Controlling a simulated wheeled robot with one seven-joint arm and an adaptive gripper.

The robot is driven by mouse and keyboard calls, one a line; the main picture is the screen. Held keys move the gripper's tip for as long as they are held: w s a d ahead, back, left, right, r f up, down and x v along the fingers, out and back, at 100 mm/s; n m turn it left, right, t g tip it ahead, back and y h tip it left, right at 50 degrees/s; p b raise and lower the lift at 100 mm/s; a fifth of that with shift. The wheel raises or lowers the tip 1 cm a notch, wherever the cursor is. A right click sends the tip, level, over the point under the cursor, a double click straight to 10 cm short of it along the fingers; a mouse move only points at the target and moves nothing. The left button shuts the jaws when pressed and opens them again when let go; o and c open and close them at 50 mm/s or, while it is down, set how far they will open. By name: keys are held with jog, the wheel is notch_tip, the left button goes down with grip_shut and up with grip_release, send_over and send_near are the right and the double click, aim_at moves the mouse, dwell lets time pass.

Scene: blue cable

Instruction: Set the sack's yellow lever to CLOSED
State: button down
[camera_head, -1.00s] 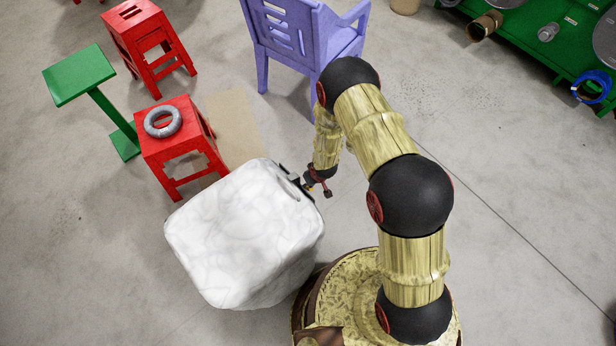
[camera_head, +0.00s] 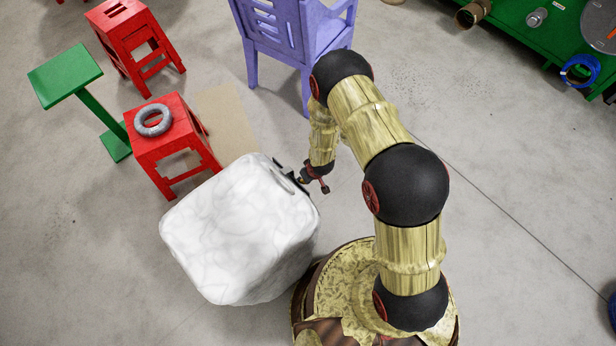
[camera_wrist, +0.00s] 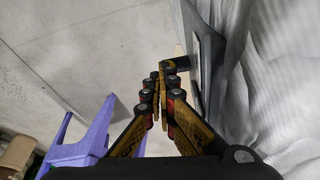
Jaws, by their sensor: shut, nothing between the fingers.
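The sack (camera_head: 240,230) is a big white block with grey veining, standing on the floor left of my arm. It also fills the right of the wrist view (camera_wrist: 270,70). A dark plate (camera_wrist: 207,65) is set on its side facing my gripper. A small yellow and black piece (camera_wrist: 181,63), seemingly the lever, sticks out from the plate, just beyond my fingertips. My gripper (camera_wrist: 162,80) is shut and empty, with its tips beside this piece; I cannot tell whether they touch. In the head view my gripper (camera_head: 303,179) is small, by the sack's upper right edge. Any CLOSED marking is unreadable.
A red stool (camera_head: 170,140) bearing a grey ring (camera_head: 153,120) stands behind the sack. A second red stool (camera_head: 130,40), a green stand (camera_head: 65,75) and a purple chair (camera_head: 290,30) are farther back.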

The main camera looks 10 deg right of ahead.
jog(key=s+d+r+p, duration=0.3)
jog(key=s+r, duration=0.2)
jog(key=r, duration=0.2)
jog(key=shift+d+p, duration=0.35)
jog(key=shift+s, duration=0.15)
dwell(0.4)
jog(key=s+d+r+g+h, duration=0.1)
jog(key=s+d+g, duration=0.1)
jog(key=s, duration=0.3)
jog(key=s+d+r+g, duration=0.1)
jog(key=s+g, duration=0.1)
jog(key=s, duration=0.3)
jog(key=s+d+r+m+t, duration=0.1)
jog(key=s+r+t, duration=0.1)
jog(key=r, duration=1.6)
jog(key=s+d+r+m+t, duration=0.1)
jog(key=s+r+m+t, duration=0.1)
jog(key=r, duration=1.6)
jog(key=s+d+r+m+t, duration=0.1)
jog(key=d+r+t, duration=0.1)
jog(key=r, duration=1.7)
jog(key=shift+s+m, duration=0.3)
jog(key=shift+s, duration=0.1)
